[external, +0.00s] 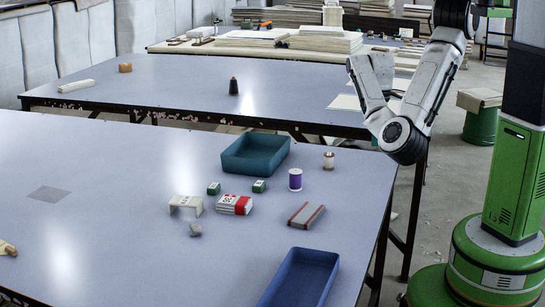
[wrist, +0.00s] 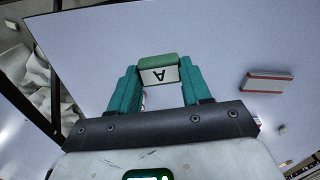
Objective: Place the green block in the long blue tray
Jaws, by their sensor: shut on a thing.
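In the wrist view my gripper (wrist: 158,72) has its teal fingers on either side of a green block (wrist: 157,58) with a white face marked with an upside-down letter A. The gripper is shut on this block. In the external view my arm is folded at the right beyond the table edge, and I cannot make out the gripper or held block there. The long blue tray (external: 301,277) is at the front right of the near table, cut off by the lower frame edge. Two small green blocks (external: 214,188) (external: 259,186) lie mid-table.
A teal tray (external: 240,167) stands behind the small blocks. A purple spool (external: 295,180), a pale spool (external: 328,161), a red-and-white pack (external: 235,204), a white bracket (external: 186,203) and a grey red-striped box (external: 306,215) are nearby. The table's left side is mostly clear.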

